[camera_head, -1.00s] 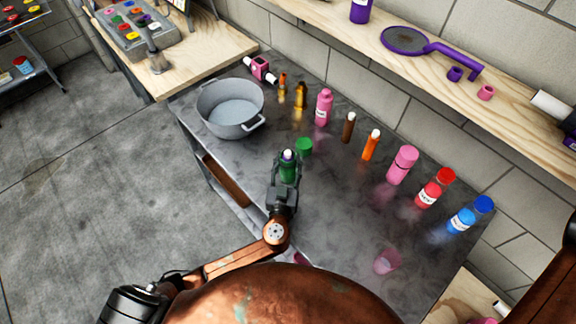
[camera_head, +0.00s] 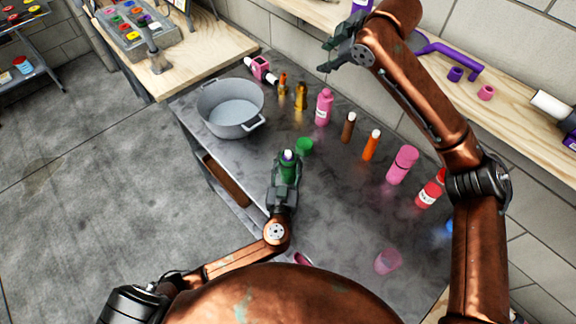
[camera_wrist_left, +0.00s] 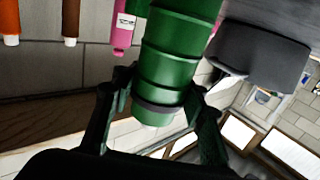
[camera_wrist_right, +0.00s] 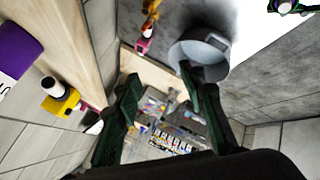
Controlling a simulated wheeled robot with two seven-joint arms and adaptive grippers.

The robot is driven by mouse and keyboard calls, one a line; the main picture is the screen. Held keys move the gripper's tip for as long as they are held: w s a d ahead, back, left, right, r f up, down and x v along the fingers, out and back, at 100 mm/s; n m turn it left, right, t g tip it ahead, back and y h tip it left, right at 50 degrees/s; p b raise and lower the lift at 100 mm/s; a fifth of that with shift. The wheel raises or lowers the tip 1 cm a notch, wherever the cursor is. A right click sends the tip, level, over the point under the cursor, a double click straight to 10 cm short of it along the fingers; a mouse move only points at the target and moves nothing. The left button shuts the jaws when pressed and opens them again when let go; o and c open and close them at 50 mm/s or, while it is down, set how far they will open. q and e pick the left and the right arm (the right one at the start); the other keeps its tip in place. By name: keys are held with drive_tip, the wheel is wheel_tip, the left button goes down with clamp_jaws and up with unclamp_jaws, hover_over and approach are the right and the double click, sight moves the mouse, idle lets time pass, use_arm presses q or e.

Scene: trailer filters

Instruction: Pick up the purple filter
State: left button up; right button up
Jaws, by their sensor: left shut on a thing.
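The purple filter, a round pan shape with a long handle, lies on the wooden wall shelf. My right arm now hides its round part in the head view, and only its handle (camera_head: 450,52) shows. My right gripper (camera_head: 328,57) is open and empty, above the back of the table and left of the filter. Its parted fingers also show in the right wrist view (camera_wrist_right: 170,105). My left gripper (camera_head: 286,182) is shut on a green bottle (camera_head: 288,164) over the grey table. The green bottle fills the middle of the left wrist view (camera_wrist_left: 175,55).
A grey pot (camera_head: 232,107) stands at the table's left end. A row of bottles, with a pink bottle (camera_head: 324,107) and an orange tube (camera_head: 371,145), runs along the back. A purple bottle (camera_wrist_right: 15,50) and small purple and pink cups (camera_head: 486,93) are on the shelf.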

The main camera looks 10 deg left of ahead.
drive_tip(key=s+a+f+g+h, duration=0.1)
drive_tip(key=s+f+g, duration=0.6)
drive_tip(key=s+f, duration=0.65)
approach(289, 152)
wheel_tip(289, 152, down, 3)
drive_tip(key=shift+n+h, duration=0.3)
drive_tip(key=shift+s+a+f, duration=0.15)
drive_tip(key=shift+a+f, duration=0.75)
drive_tip(key=shift+f, duration=0.3)
drive_tip(key=shift+s+a+f, duration=0.2)
drive_tip(key=shift+a+f, duration=0.7)
drive_tip(key=shift+f, duration=0.3)
clamp_jaws()
